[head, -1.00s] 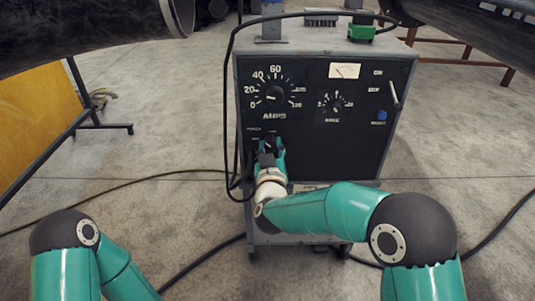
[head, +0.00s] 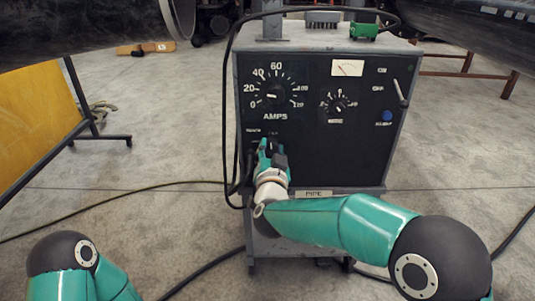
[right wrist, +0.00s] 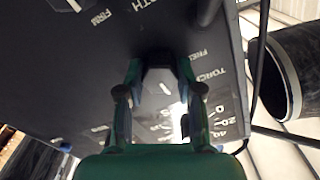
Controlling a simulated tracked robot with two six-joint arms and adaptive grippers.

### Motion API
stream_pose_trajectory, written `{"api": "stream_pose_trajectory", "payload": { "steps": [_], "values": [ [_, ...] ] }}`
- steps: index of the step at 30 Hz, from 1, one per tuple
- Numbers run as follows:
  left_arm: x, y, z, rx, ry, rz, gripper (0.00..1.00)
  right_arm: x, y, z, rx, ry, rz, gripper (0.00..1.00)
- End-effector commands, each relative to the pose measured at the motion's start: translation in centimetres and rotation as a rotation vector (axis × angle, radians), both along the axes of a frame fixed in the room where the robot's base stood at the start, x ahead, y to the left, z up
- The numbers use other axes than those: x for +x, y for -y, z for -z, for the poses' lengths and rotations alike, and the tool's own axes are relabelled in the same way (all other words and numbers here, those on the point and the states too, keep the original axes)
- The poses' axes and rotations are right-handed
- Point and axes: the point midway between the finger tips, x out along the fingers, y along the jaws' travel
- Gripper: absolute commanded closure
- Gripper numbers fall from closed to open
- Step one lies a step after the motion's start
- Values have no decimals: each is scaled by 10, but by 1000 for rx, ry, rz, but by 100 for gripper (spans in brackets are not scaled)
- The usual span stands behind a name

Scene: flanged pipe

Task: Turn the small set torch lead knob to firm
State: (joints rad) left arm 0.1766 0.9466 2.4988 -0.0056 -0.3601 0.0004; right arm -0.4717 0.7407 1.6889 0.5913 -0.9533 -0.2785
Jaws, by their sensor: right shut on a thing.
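The welding set (head: 325,170) stands upright in the head view, its dark panel facing me. My right gripper (head: 269,148) is at the panel's lower left, below the AMPS dial (head: 273,95). In the right wrist view my right gripper (right wrist: 160,72) is shut on a dark knob (right wrist: 158,62) at the panel face. Lettering reading TORCH and FIRM shows around it there. In the head view the gripper mostly hides the knob. My left arm shows at the lower left, but its gripper is out of view.
A smaller dial (head: 338,104), a toggle lever (head: 400,92) and a blue button (head: 387,116) are on the panel's right. A black cable (head: 229,110) hangs down the set's left side. Large dark pipes (head: 90,30) cross the top corners. Floor on both sides is mostly clear.

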Motion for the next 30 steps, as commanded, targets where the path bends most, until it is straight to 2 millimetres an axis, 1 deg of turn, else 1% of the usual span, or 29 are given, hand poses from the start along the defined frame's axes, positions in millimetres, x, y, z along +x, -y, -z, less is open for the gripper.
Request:
{"api": "stream_pose_trajectory", "payload": {
  "steps": [1,14,15,19,30],
  "values": [
    [0,0,2,0,0,0,60,-1,-2,9,4,-19,-5,99],
    [0,0,2,0,0,0,60,-1,-2,9,13,-20,-5,99],
    [0,0,2,0,0,0,60,-1,-2,9,13,-20,-5,61],
    [0,0,2,0,0,0,60,-1,-1,7,13,-15,-4,39],
    [0,0,1,0,0,0,60,-2,-1,3,14,-7,-2,39]
  ]
}}
